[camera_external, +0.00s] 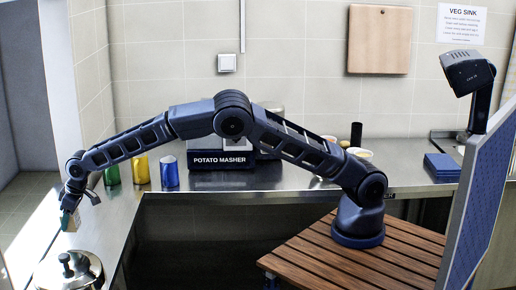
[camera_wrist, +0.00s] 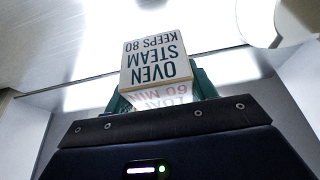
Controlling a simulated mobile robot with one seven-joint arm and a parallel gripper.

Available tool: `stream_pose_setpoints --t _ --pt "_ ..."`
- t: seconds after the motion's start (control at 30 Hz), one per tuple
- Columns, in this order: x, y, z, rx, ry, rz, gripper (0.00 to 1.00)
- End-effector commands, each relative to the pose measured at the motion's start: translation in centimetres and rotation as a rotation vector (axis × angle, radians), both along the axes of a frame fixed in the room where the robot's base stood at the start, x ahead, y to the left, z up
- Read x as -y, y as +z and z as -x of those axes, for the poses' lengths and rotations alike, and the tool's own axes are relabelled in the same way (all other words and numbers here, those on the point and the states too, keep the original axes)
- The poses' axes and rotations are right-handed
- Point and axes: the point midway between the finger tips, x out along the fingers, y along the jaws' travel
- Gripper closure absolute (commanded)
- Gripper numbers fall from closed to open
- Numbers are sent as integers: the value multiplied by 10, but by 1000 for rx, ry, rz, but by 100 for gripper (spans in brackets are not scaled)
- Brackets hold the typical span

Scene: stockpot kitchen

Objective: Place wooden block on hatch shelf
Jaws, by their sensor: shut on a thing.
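The block (camera_wrist: 155,62) is pale and printed "OVEN STEAM KEEPS 80", with more lettering on a lower face. My gripper (camera_wrist: 160,95) is shut on it, with a green finger at each side. In the external view my gripper (camera_external: 72,204) hangs at the far left with the block (camera_external: 68,220) small below it, over or beside the steel counter's left arm. I cannot tell its height above the surface. A pale, sunlit surface (camera_external: 22,205) lies in the opening left of the counter; I cannot tell whether it is the hatch shelf.
A lidded steel pot (camera_external: 68,270) stands in front of my gripper on the counter. Green (camera_external: 112,174), yellow (camera_external: 141,168) and blue (camera_external: 169,171) containers stand to the right. The potato masher box (camera_external: 222,160) is behind my arm. A blue panel (camera_external: 485,200) stands at the right.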

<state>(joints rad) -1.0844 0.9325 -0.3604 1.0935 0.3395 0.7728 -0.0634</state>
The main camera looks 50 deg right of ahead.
Motion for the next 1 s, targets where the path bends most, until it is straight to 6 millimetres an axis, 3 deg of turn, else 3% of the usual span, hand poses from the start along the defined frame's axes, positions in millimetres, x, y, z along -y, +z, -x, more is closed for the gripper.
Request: stream_pose_setpoints --t 0.1,0.37,0.63,1.0 --pt "0 -17 0 1 1 1 70" --pt "0 -31 0 -1 0 1 70" --pt "0 -65 0 0 1 2 70" --pt "0 -69 0 0 0 0 70"
